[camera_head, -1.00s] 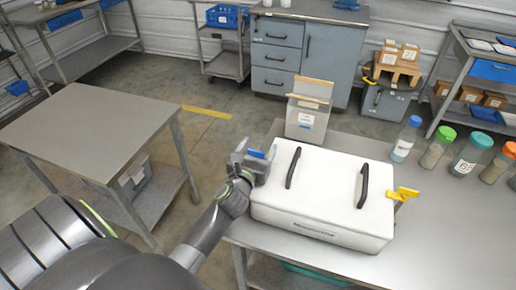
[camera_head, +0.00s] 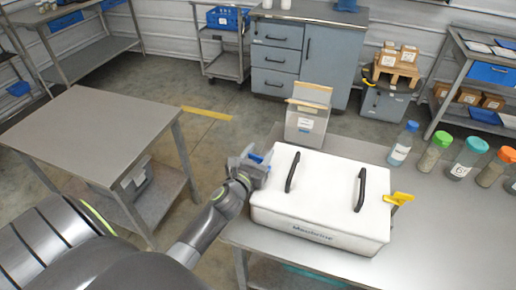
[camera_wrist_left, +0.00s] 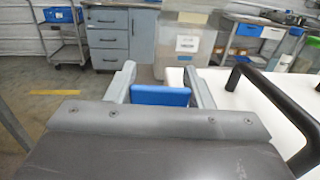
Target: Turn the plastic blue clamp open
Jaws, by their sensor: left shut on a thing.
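The white hopper box (camera_head: 322,190) with two black handles sits on the metal table. The blue clamp (camera_head: 256,158) is at the box's left end, mostly hidden by my left gripper in the head view. My left gripper (camera_head: 254,160) is at that end, shut on the blue clamp. In the left wrist view the clamp (camera_wrist_left: 160,95) shows as a blue plate between the two grey fingers (camera_wrist_left: 160,88). A yellow clamp (camera_head: 400,198) sticks out at the box's right end. My right gripper is not in view.
A clear container with a label (camera_head: 305,122) stands behind the box. Several jars and bottles, one with a blue cap (camera_head: 402,146), stand at the right. A black handle (camera_wrist_left: 278,100) is close to the right of my left gripper. An empty metal table (camera_head: 90,135) stands at the left.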

